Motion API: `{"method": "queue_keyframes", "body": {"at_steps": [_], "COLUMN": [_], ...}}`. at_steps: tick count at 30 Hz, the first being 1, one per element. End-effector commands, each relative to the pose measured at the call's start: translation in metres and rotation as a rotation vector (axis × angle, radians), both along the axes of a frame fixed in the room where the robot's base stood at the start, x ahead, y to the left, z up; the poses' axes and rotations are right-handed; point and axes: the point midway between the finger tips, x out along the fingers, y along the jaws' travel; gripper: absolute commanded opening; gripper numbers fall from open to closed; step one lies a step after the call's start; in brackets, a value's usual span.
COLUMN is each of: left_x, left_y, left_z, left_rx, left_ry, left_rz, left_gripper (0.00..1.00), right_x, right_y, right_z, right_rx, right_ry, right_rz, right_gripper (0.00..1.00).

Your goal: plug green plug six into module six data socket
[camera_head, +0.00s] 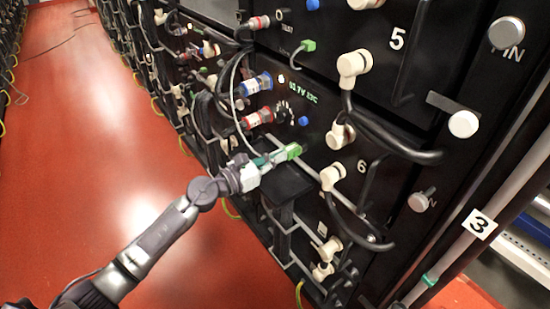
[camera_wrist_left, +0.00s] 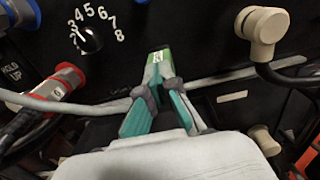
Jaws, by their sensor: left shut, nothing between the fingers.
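The green plug (camera_head: 291,151) is at the black front of module six, left of the white "6" label (camera_head: 361,167). In the left wrist view the green plug (camera_wrist_left: 158,58) stands just beyond my fingertips, against the panel. The data socket is hidden behind the plug and fingers, so I cannot tell how far the plug sits in it. My left gripper (camera_head: 272,158) is shut with nothing between its teal-padded fingers (camera_wrist_left: 160,82); its tips are at or touching the plug's near end. My right gripper is not in view.
A cream elbow connector (camera_wrist_left: 262,30) with a black cable is right of the plug. A numbered dial (camera_wrist_left: 90,40) and a red connector (camera_wrist_left: 57,82) are to the left. Module five's green plug (camera_head: 308,46) is above. The red floor (camera_head: 90,130) is open.

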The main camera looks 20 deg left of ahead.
Motion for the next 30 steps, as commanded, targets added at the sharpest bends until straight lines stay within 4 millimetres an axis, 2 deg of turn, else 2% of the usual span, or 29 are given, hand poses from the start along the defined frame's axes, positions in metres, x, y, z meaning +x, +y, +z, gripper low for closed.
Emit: {"method": "queue_keyframes", "body": {"at_steps": [5,10,21,30], "left_x": [0.001,-0.01,-0.036,-0.038], "left_y": [-0.002,0.007,0.027,0.029], "left_z": [-0.002,-0.004,-0.003,-0.001], "left_rx": [0.0,0.001,0.001,0.0], "left_ry": [0.004,0.004,0.003,0.001], "left_rz": [-0.002,-0.001,-0.001,-0.001], "left_gripper": [0.0,0.0,0.0,0.0], "right_x": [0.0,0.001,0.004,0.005], "right_y": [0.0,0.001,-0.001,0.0], "right_z": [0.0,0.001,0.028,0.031], "right_rx": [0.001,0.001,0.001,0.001], "right_ry": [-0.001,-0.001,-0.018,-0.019], "right_rz": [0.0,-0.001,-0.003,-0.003], "right_gripper": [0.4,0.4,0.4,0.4]}}
